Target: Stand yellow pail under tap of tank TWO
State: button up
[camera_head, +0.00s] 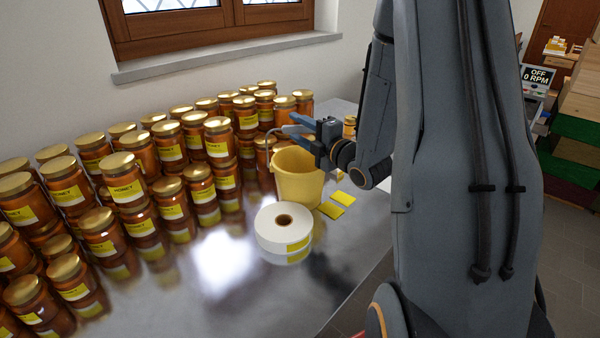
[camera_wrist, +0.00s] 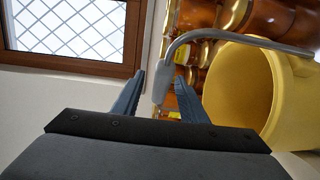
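The yellow pail (camera_head: 298,182) stands upright on the shiny metal table, with its mouth facing up. Its grey handle shows above the pail's left side, and its mouth (camera_wrist: 235,85) fills the right of the wrist view. My gripper (camera_head: 293,124) is at the pail's rim height or a little above. In the wrist view the fingers of my gripper (camera_wrist: 158,98) are apart, and the handle's bent end (camera_wrist: 161,85) appears between them, with gaps at the sides. I cannot tell whether either finger touches it. No tank or tap is in view.
Many honey jars (camera_head: 126,190) crowd the table's left and back, close behind the pail. A white label roll (camera_head: 270,228) stands in front of the pail, and yellow labels (camera_head: 336,206) lie at its right. The front of the metal table (camera_head: 225,295) is clear.

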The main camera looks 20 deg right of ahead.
jog(key=shift+p+x, duration=0.7)
jog(key=shift+x, duration=1.05)
jog(key=shift+d, duration=0.15)
grip_shut()
